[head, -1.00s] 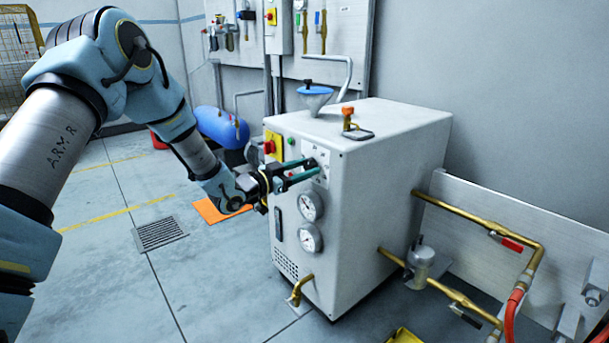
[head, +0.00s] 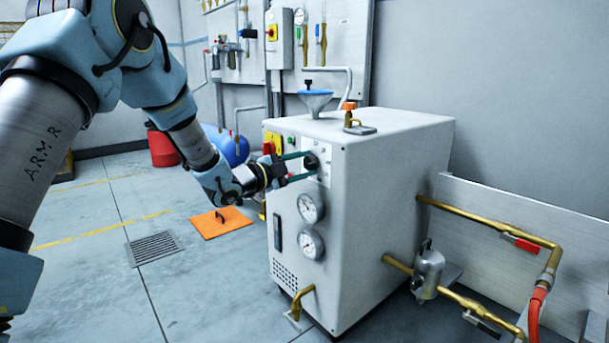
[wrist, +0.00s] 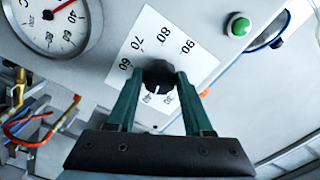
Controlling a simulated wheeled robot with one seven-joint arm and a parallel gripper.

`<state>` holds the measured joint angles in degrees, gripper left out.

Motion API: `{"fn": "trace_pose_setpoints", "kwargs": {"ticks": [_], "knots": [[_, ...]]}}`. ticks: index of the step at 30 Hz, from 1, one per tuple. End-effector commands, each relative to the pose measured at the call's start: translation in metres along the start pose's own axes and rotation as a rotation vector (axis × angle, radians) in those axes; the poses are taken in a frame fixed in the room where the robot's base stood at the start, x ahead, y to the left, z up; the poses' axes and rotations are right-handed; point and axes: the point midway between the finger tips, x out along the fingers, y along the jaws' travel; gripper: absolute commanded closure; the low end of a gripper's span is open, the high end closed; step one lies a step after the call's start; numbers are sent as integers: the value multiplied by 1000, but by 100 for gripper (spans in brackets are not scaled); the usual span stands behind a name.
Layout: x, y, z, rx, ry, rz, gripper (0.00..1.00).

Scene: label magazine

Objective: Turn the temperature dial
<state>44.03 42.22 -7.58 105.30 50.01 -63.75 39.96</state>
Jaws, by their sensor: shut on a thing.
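The temperature dial is a black knob (wrist: 158,76) on a white plate (wrist: 185,45) with printed numbers, among them 60, 70, 80 and 90. In the wrist view its white pointer line faces down, between my fingers, near the numbers 40 and 30. My gripper (wrist: 160,90) has its two green fingers closed on the knob's sides. In the head view my gripper (head: 305,165) reaches from the left to the dial (head: 311,161) on the front of the white cabinet (head: 390,185). The fingers partly hide the lower plate.
Two round gauges (head: 311,207) sit below the dial. A green button (wrist: 239,26) and a red-and-yellow switch (head: 271,145) are beside it. Brass pipes (head: 480,222) run at the cabinet's right. An orange plate (head: 221,222) lies on the floor at left.

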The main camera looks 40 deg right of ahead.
Motion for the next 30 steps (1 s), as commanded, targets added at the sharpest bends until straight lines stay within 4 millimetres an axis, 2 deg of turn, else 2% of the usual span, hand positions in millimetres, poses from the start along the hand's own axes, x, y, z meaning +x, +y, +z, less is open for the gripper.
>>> {"fn": "trace_pose_setpoints", "kwargs": {"ticks": [9,23,24,30], "knots": [[0,2,0,98,0,2,100],[0,1,0,111,0,3,100],[0,1,0,111,0,3,48],[0,1,0,110,0,2,25]]}}
